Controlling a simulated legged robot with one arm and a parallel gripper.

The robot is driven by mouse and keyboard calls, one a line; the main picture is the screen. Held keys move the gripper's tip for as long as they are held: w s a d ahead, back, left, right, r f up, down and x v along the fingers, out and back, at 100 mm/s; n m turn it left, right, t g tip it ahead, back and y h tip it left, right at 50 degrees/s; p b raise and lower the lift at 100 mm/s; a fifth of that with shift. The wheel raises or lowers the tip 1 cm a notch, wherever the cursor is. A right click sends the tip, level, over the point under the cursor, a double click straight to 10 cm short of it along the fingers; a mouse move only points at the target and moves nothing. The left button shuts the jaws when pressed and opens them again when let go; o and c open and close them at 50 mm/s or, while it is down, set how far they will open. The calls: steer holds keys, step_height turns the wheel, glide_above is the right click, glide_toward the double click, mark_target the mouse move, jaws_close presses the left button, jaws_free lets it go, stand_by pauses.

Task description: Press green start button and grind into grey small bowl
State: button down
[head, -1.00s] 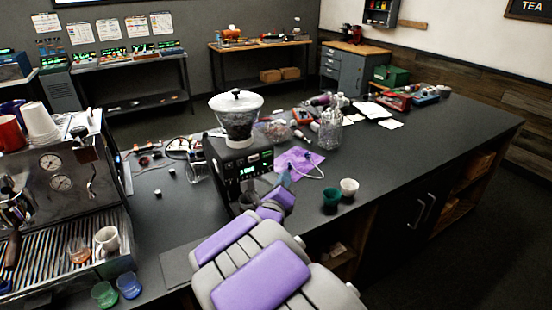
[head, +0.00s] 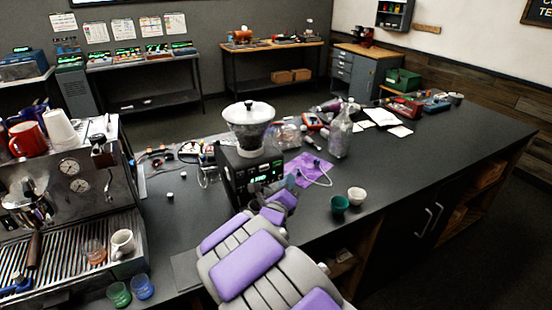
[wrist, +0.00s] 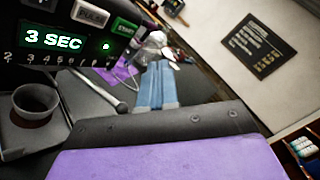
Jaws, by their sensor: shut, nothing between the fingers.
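The black grinder (head: 236,172) with a clear hopper and white lid stands on the dark counter. In the wrist view its panel shows "3 SEC" on a green display (wrist: 54,40), with a PULSE button (wrist: 90,14) and the green START button (wrist: 124,28) at upper right. The small grey bowl (wrist: 36,101) sits on the grinder's base below the panel; in the head view my arm mostly hides it. My gripper (wrist: 158,72) is shut and empty, to the right of and below the START button, apart from it in the picture. It also shows in the head view (head: 291,182) by the grinder's front right.
An espresso machine (head: 75,185) stands at left. The counter's right part is mostly clear.

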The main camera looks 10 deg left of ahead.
mark_target(277, 164)
steer(key=shift+w+a+p, duration=0.35)
steer(key=shift+w+a, duration=0.3)
steer(key=shift+w, duration=0.35)
steer(key=shift+w+a+p, duration=0.3)
steer(key=shift+w+a, duration=0.3)
steer(key=shift+w, duration=0.35)
steer(key=shift+d, duration=0.1)
steer(key=shift+w+a+b, duration=0.4)
steer(key=shift+w+b, duration=0.15)
steer(key=shift+b, duration=0.25)
stand_by(1.3)
steer(key=shift+s+d+b, duration=0.1)
steer(key=shift+s+b, duration=0.05)
steer(key=shift+b, duration=0.2)
steer(key=shift+s+d+b, duration=0.3)
steer(key=shift+s+b, duration=0.2)
steer(key=shift+b, duration=0.35)
steer(key=shift+d, duration=0.1)
